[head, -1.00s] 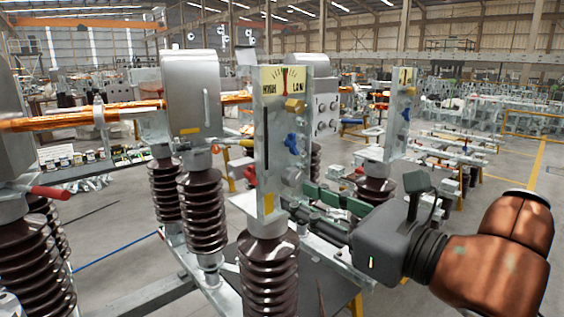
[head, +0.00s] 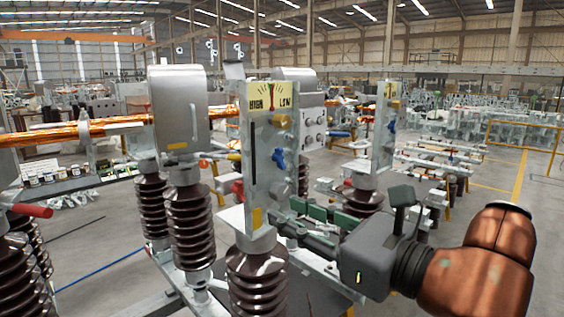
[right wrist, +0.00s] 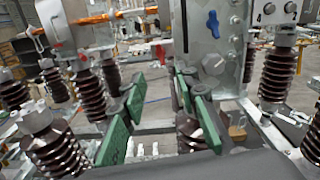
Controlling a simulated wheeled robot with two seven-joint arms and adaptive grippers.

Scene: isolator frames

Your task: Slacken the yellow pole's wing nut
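A galvanised upright plate (head: 264,205) stands on a brown ribbed insulator and carries a dial marked HIGH and LOW. A yellow wing nut (head: 284,121) sits below the dial, small and pale. A blue wing nut (head: 278,158) is lower on the same plate; the right wrist view also shows it (right wrist: 213,24). My right gripper (head: 303,216) is below and right of the yellow wing nut, apart from it. Its green-padded fingers are spread and empty in the right wrist view (right wrist: 158,95). The yellow nut cannot be made out there. My left gripper is out of view.
A second plate (head: 385,125) with its own blue knob stands behind at the right. A grey housing (head: 180,110) and a copper-coloured bar (head: 85,132) are at the left. A red handle (head: 30,210) juts out there. Brown insulators (head: 190,230) stand around the frame.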

